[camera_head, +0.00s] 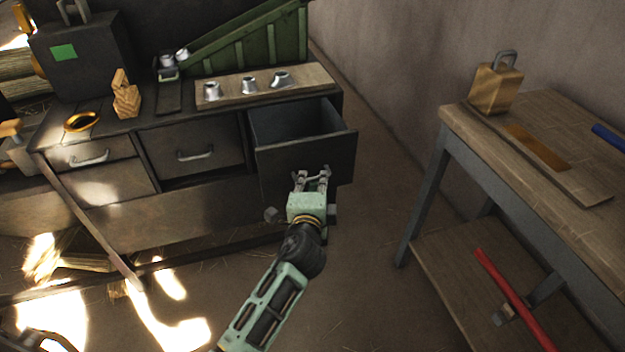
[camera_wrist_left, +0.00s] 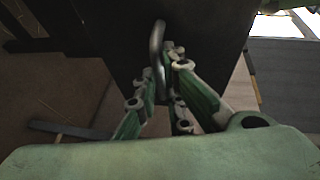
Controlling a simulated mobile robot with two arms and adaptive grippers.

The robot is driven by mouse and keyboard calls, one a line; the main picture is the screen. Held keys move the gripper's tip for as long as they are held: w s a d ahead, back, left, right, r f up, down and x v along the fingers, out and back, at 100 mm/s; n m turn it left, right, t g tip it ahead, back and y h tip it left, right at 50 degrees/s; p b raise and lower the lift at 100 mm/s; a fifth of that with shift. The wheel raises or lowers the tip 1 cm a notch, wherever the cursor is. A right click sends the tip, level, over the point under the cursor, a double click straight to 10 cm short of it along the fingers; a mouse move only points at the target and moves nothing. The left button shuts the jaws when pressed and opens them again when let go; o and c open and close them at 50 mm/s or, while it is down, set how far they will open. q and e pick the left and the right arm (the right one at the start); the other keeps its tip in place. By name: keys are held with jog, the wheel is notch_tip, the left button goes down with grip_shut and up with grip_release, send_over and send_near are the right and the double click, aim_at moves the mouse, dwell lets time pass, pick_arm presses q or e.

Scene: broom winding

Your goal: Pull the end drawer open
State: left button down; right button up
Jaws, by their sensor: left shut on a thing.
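The end drawer (camera_head: 325,158) is at the right end of the dark cabinet (camera_head: 190,215) in the head view. It stands pulled out, and its empty-looking inside shows from above. My left gripper (camera_head: 311,176) is at the drawer's front, shut on the handle. In the left wrist view the metal handle (camera_wrist_left: 157,48) stands between the fingers (camera_wrist_left: 165,80) against the dark drawer front (camera_wrist_left: 205,35). The gripper hides most of the handle in the head view. My right gripper is not in view.
Two shut drawers with handles (camera_head: 195,155) are to the left. A board (camera_head: 262,84) with several metal pieces and a green ribbed bin (camera_head: 250,40) are on the cabinet top. A wooden workbench (camera_head: 540,140) stands at the right, with bare floor (camera_head: 370,260) between.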

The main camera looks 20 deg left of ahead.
pick_arm(q)
jog(key=c, duration=1.8)
grip_release()
jog(key=shift+c, duration=0.2)
jog(key=v, duration=1.2)
